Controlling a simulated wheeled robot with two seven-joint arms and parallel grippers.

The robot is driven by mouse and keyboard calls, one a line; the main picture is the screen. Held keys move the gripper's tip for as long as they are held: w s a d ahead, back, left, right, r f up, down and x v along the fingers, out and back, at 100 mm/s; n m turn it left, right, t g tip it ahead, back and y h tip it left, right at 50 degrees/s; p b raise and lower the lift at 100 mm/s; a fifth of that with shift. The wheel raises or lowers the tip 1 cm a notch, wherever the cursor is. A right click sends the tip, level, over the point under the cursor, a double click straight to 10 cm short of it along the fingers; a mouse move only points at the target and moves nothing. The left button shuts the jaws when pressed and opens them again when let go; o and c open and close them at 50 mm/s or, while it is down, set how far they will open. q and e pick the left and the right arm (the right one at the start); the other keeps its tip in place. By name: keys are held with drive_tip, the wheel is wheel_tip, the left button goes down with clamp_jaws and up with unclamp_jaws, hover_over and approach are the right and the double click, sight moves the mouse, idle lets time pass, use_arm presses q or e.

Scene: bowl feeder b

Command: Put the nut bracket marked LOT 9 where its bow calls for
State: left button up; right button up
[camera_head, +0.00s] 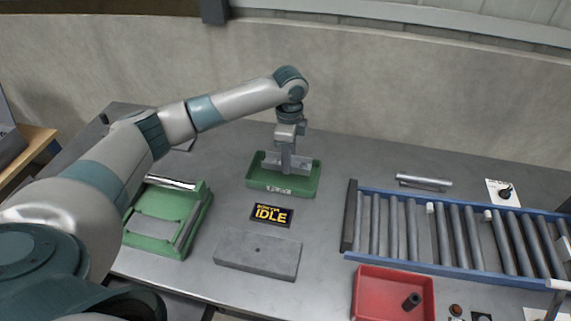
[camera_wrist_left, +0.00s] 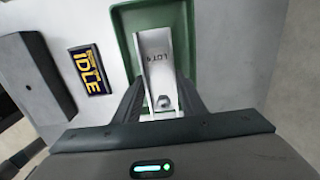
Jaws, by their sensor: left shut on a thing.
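The nut bracket (camera_wrist_left: 158,60) is a pale metal channel with a "LOT" mark, its last character small and hard to read. It also shows in the head view (camera_head: 302,164), low at the green tray (camera_head: 313,183). My left gripper (camera_head: 287,170) points down at the tray and is shut on the bracket. In the left wrist view the bracket lies between the fingers, over the tray's floor (camera_wrist_left: 186,17). I cannot tell whether it touches the floor. The tray's front label is too small to read surely. My right gripper is not in view.
A dark sign (camera_head: 271,215) reads IDLE. A grey block (camera_head: 258,254) lies in front of it. A green fixture (camera_head: 160,215) stands left. At right are a blue-railed roller conveyor (camera_head: 450,228), a red bin (camera_head: 385,292) holding a dark cylinder (camera_head: 411,301), and a silver handle (camera_head: 423,182).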

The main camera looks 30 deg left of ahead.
sight(286, 177)
use_arm(q)
drive_tip(key=shift+a+f, duration=0.3)
drive_tip(key=shift+a, duration=0.2)
wheel_tip(286, 177, down, 3)
drive_tip(key=shift+f+p, duration=0.2)
drive_tip(key=shift+p, duration=0.65)
drive_tip(key=shift+f, duration=0.3)
drive_tip(key=o, duration=1.2)
drive_tip(key=shift+f, duration=0.1)
drive_tip(key=shift+o, duration=0.2)
